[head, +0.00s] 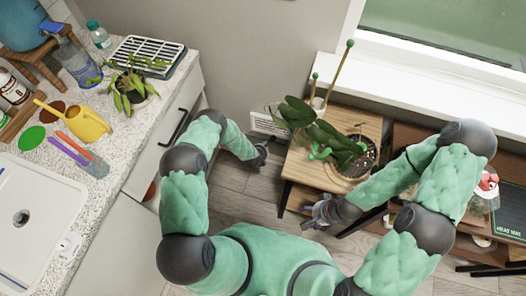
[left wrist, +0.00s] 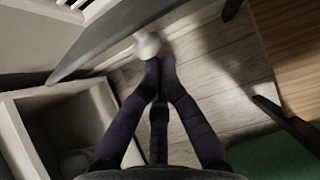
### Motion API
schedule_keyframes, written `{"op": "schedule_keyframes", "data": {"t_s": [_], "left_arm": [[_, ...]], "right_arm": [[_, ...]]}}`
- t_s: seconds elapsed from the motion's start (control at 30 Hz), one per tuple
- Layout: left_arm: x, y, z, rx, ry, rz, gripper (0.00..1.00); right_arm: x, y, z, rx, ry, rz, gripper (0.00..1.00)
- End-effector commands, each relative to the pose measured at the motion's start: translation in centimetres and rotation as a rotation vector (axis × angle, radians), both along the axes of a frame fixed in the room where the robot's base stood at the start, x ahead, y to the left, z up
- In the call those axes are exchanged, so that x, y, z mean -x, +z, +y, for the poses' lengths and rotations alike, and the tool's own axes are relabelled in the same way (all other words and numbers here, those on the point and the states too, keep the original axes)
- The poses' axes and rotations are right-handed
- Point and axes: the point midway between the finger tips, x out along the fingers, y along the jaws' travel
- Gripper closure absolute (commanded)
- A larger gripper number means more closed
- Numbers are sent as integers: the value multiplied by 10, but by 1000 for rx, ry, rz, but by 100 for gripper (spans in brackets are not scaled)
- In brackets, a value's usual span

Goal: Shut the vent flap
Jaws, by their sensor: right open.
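The white slatted vent (head: 268,124) is low on the back wall, between the counter and the plant stand. In the left wrist view its slats (left wrist: 70,4) show at the top left. A long grey edge (left wrist: 115,43), perhaps the vent flap standing out from the wall, crosses below them. A pale round knob (left wrist: 147,44) is beside it. My left gripper (head: 262,155) is in front of the vent. Its fingertips (left wrist: 160,66) are together just below the knob, with nothing seen between them; contact is unclear. My right gripper (head: 318,212) is open and empty, beside the plant stand.
The wooden plant stand (head: 300,166) with a potted plant (head: 357,162) stands right of the vent. The counter (head: 130,140) with drawers is on the left. In the left wrist view an open pale box-like compartment (left wrist: 60,115) lies at the left. Bare floor (head: 250,195) lies between.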

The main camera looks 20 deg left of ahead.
Motion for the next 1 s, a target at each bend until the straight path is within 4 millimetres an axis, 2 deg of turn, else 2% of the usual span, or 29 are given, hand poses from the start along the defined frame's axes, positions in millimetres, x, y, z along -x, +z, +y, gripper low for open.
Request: {"op": "schedule_keyframes", "data": {"t_s": [0.03,0.2,0.6,1.0], "left_arm": [[-5,7,0,-1,0,25,100],[-12,18,-1,-4,-1,111,100],[-45,47,-2,-5,0,106,100],[-71,62,-2,-5,0,106,100]], "right_arm": [[0,3,0,0,0,0,37],[0,4,0,0,0,0,37],[0,-5,0,0,0,0,37],[0,-13,0,0,0,0,37]]}}
